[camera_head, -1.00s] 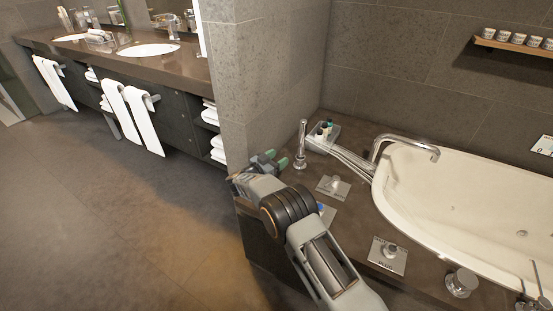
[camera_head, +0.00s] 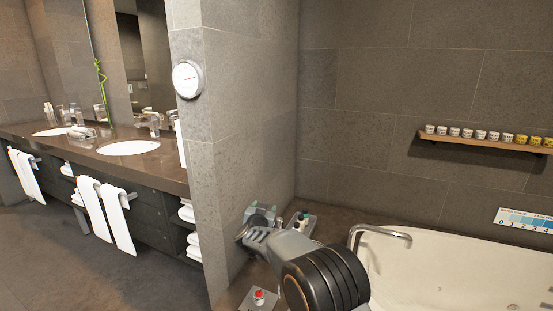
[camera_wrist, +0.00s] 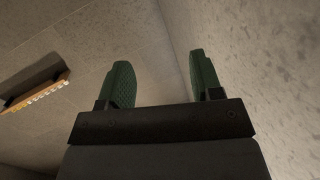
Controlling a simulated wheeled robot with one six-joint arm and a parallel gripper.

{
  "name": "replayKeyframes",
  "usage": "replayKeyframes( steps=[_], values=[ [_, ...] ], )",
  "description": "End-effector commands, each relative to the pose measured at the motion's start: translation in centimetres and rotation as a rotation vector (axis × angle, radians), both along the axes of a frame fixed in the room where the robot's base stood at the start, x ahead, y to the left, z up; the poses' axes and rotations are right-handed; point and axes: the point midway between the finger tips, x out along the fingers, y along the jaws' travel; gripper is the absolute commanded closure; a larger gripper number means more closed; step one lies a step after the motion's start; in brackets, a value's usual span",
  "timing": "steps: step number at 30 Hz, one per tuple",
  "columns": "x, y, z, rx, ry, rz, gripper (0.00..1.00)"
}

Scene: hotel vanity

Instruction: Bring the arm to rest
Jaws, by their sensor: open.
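My gripper (camera_head: 262,214) is in the head view, at the end of my arm, in front of the wall corner above the tub's left ledge. In the wrist view my gripper (camera_wrist: 162,82) shows two green finger pads standing apart with nothing between them. My arm reaches up from the lower right and hides part of the ledge.
A white bathtub (camera_head: 450,270) with a curved faucet (camera_head: 380,232) lies at right. A small tray (camera_head: 302,222) of bottles stands close behind my gripper. A wall shelf (camera_head: 480,143) holds several cups. A vanity counter (camera_head: 85,150) and hanging towels (camera_head: 104,212) are at left. A round dial (camera_head: 187,79) hangs on the pillar.

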Motion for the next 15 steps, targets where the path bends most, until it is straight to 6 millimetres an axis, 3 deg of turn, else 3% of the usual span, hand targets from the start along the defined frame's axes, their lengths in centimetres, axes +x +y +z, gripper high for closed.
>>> replayKeyframes(
  steps=[1, 6, 10, 15],
  values=[
    [-0.9, -1.3, 4.7, 0.018, 0.026, 0.073, 0.41],
    [-6.4, -4.9, 11.8, 0.038, 0.205, 0.299, 0.41],
    [-13.3, -8.3, 14.6, 0.026, 0.405, 0.403, 0.41],
    [-23.5, -13.4, 15.5, -0.004, 0.698, 0.425, 0.41]
  ],
)
